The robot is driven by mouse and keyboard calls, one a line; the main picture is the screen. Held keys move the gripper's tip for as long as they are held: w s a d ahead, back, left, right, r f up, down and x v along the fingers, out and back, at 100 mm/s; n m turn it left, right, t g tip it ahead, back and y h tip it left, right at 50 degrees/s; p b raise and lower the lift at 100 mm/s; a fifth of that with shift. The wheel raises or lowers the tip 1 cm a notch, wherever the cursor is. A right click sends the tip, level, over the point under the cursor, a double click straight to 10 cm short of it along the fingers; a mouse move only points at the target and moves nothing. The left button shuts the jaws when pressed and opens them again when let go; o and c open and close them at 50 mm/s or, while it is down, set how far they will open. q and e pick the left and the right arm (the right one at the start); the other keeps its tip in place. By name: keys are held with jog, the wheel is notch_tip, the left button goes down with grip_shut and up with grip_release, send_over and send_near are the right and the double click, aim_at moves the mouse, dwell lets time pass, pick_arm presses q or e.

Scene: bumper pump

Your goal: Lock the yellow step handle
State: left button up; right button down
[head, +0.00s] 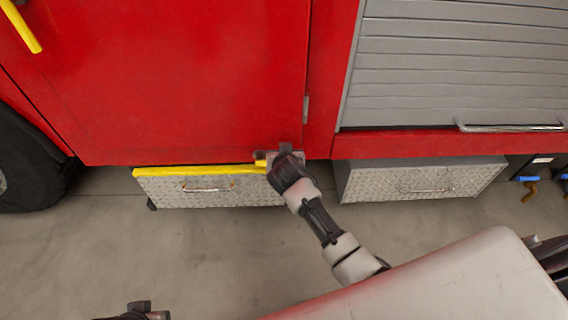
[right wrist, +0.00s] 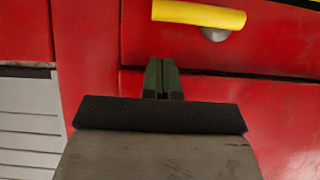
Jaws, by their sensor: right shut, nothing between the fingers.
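A silver diamond-plate step box (head: 165,195) with a yellow top edge (head: 185,171) and a silver handle (head: 207,189) sits under the red truck body. My right gripper (head: 285,149) is at the right end of the yellow edge and hides that corner. A small yellow piece (head: 260,158) shows just left of it. In the right wrist view, the fingers (right wrist: 162,78) are shut and empty in front of red panels. A yellow bar (right wrist: 198,14) with a silver mount lies beyond the tips, apart from them. Only a dark part of my left gripper (head: 140,308) shows at the bottom edge; its fingers are unclear.
A second silver step box (head: 420,180) stands to the right, under a grey roller shutter (head: 460,75). A yellow grab bar (head: 20,25) is at the upper left, above a black tire (head: 30,165). The concrete floor (head: 170,250) in front is clear.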

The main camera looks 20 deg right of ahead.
pick_arm(q)
jog(key=b+v, duration=0.1)
jog(key=v, duration=0.2)
jog(key=shift+s, duration=0.15)
pick_arm(e)
jog(key=f, duration=0.3)
jog(key=shift+w+f, duration=0.3)
jog(key=shift+f, duration=0.1)
jog(key=shift+f, duration=0.1)
